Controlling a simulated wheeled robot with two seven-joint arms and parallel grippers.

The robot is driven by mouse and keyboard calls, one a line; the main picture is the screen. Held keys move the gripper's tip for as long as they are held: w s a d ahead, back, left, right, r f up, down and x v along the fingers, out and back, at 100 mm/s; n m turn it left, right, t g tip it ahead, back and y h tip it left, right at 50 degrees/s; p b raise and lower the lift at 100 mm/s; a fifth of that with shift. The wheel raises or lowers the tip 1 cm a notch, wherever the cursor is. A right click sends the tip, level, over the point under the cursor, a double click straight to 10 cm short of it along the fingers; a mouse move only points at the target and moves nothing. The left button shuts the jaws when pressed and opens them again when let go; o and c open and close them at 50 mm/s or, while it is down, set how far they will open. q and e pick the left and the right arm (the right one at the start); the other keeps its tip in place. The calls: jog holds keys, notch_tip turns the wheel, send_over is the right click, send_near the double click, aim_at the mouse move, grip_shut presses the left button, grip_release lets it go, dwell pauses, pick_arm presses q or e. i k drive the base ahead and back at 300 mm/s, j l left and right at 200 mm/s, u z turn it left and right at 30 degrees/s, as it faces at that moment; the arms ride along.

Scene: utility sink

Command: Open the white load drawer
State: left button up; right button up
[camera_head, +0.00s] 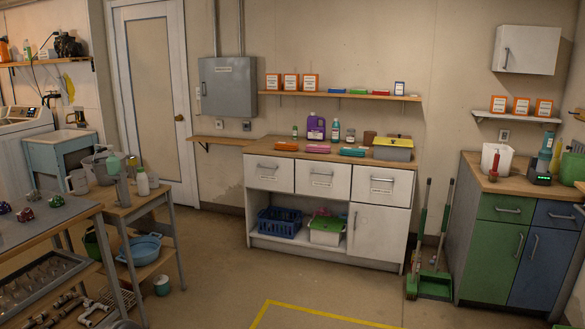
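A white cabinet with a wooden top stands against the back wall. It has three white drawers in a row: the left drawer (270,177), the middle drawer (316,192) and the right drawer (382,197). Each has a bar handle and a small label too small to read, so I cannot tell which is the load drawer. All three look shut, with their fronts flush. A white door (379,234) sits below the right drawer. Neither of my grippers is in view.
Bottles and boxes stand on the wooden top (285,152). A green broom and dustpan (430,285) stand right of the cabinet. A cart (127,207) stands left. The floor in front is clear.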

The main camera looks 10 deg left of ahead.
aim_at(272, 173)
jog(key=i+j+u, duration=0.1)
jog(key=i+u, duration=0.35)
jog(key=i, duration=1.7)
jog(key=i+z, duration=0.1)
jog(key=i, duration=0.4)
jog(key=i+j+z, duration=0.1)
jog(key=i, duration=0.4)
jog(key=i+j+z, duration=0.1)
jog(key=i, duration=0.4)
jog(key=i+j+z, duration=0.1)
jog(key=i, duration=0.4)
jog(key=i+j+z, duration=0.1)
jog(key=i+j, duration=0.15)
jog(key=i, duration=0.25)
jog(key=i+j+z, duration=0.25)
jog(key=i, duration=0.2)
